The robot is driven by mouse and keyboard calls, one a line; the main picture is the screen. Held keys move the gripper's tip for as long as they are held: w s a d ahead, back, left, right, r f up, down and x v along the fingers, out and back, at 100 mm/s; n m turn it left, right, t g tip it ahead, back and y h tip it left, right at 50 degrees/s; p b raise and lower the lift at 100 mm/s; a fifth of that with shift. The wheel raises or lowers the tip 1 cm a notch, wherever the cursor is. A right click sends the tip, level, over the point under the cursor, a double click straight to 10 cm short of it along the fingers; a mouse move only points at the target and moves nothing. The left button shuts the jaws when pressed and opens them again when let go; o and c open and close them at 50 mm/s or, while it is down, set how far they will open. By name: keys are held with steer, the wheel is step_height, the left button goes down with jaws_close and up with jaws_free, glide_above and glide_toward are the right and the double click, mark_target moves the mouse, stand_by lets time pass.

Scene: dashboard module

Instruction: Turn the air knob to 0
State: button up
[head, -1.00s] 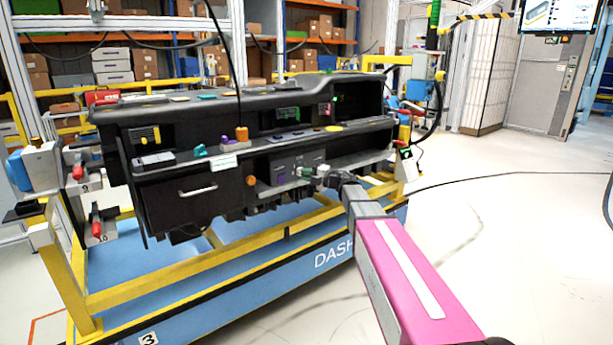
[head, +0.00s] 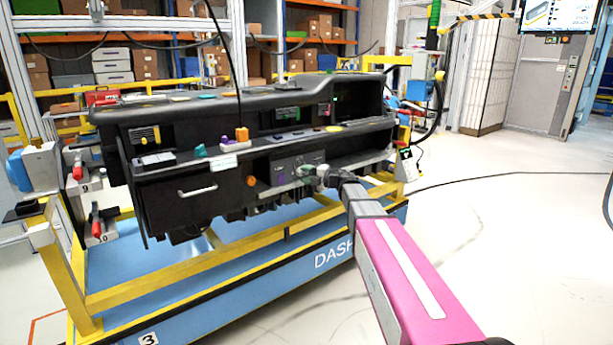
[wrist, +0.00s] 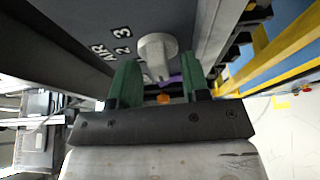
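The air knob (wrist: 157,50) is a pale grey round knob with a narrow grip bar, on a dark panel marked AIR, 2 and 3 in the wrist view. The 0 mark is not visible there. My gripper (wrist: 160,67) is open, its two green fingers apart on either side of the grip bar, with gaps showing. Contact with the knob cannot be made out. In the head view my gripper (head: 322,173) is at the lower right of the dashboard front and largely hides the knob.
The black dashboard (head: 225,160) rests on a yellow frame (head: 150,290) over a blue base. A ledge (head: 290,183) runs below the panel. An orange knob (head: 251,181) and a drawer handle (head: 197,191) lie to the left. Open floor is at right.

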steer(key=v, duration=1)
steer(key=shift+s+d, duration=0.2)
steer(key=shift+d, duration=0.15)
